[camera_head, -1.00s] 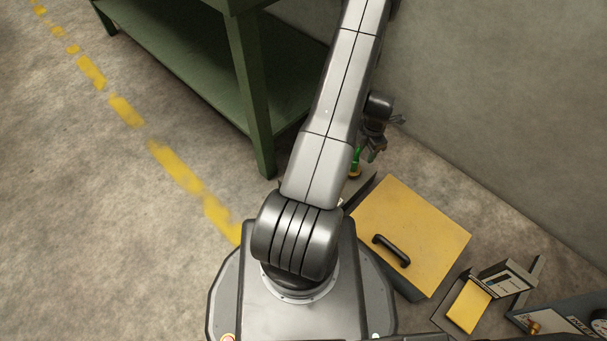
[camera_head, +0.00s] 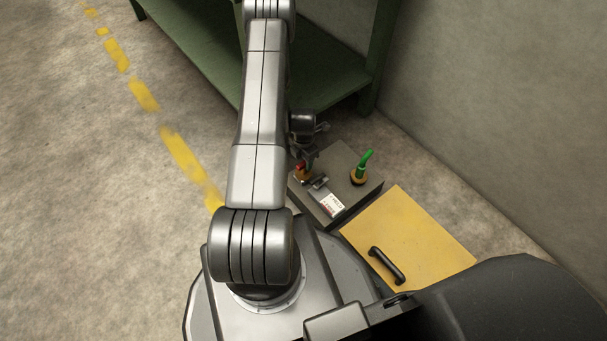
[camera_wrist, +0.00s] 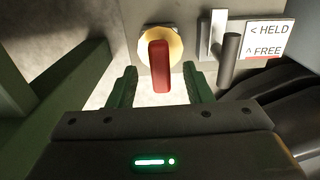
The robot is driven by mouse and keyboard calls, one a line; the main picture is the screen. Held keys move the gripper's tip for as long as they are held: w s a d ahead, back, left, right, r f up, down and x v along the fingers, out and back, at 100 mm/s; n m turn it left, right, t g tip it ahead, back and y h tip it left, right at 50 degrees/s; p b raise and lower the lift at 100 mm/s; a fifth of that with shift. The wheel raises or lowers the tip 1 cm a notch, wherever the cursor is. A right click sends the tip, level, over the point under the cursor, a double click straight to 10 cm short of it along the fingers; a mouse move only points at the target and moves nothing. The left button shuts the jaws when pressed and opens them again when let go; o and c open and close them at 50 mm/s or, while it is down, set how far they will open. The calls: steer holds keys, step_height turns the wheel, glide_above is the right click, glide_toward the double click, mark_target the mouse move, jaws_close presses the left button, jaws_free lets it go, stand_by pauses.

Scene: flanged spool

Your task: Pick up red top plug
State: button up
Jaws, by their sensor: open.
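The red top plug (camera_wrist: 159,66) is an upright red grip on a round yellow-orange base in the wrist view. A small part of it shows in the head view (camera_head: 299,168), beside my wrist. It sits on a grey box (camera_head: 342,160). My gripper (camera_wrist: 160,74) is open, with one green finger on each side of the red grip in the picture. A gap shows on both sides, and neither finger visibly touches it. How deep the grip lies between the fingers I cannot tell.
A grey lever (camera_wrist: 229,60) and a HELD/FREE label (camera_wrist: 266,38) are close right of the plug. A green handle (camera_head: 365,160) on an orange base stands on the same box. A yellow lid (camera_head: 415,235) with a black handle lies nearby. A green bench (camera_head: 200,50) stands behind.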

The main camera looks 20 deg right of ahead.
mark_target(304, 171)
step_height(304, 171, down, 2)
steer(key=shift+f, duration=0.25)
steer(key=shift+r, duration=0.1)
jaws_close()
